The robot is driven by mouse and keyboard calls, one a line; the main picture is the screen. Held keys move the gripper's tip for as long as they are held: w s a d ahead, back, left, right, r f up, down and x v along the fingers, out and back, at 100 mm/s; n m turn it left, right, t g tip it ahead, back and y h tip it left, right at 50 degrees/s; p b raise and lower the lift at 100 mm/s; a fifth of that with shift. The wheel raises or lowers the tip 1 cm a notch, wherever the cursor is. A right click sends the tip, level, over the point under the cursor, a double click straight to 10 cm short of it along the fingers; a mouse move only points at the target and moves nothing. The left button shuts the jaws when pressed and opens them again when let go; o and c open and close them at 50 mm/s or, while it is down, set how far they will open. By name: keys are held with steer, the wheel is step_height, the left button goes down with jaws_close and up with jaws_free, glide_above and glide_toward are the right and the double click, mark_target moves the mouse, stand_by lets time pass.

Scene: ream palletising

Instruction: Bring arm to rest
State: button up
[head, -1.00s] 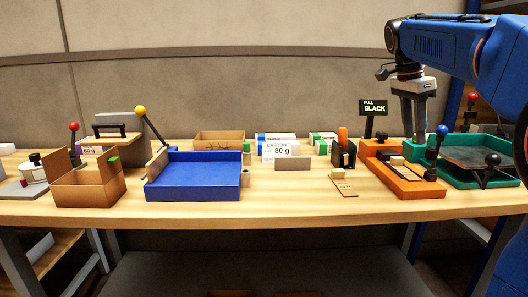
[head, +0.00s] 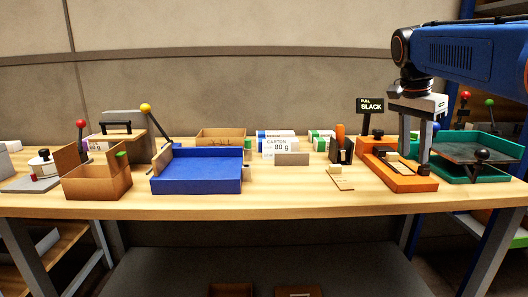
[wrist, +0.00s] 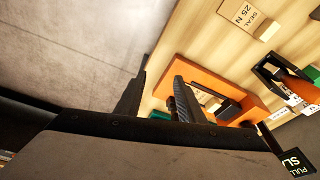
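My blue arm (head: 470,50) reaches in from the right in the head view. I cannot tell how far the fingertips are above the fixture.
A green-framed station (head: 495,175) with a black knob stands right of my gripper. The "PULL SLACK" sign (head: 371,106) stands close on its left. A blue tray (head: 197,178) and an open carton (head: 97,184) sit further left. The bench front (head: 290,203) is mostly clear.

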steer(key=s+a+f+n+t+y, duration=0.1)
steer(key=s+a+f+n, duration=0.2)
steer(key=s+f, duration=0.5)
steer(key=s+a+f+n+t, duration=0.1)
steer(key=s+a+f+n, duration=0.2)
steer(key=s+f+n, duration=0.3)
steer(key=s+a+f+n+t+y, duration=0.1)
steer(key=s+a+f+n, duration=0.2)
steer(key=s+f, duration=0.7)
steer(key=shift+s+a+f+n+t+y, duration=0.3)
steer(key=shift+a+f+n+t, duration=0.1)
steer(key=shift+f+n, duration=0.55)
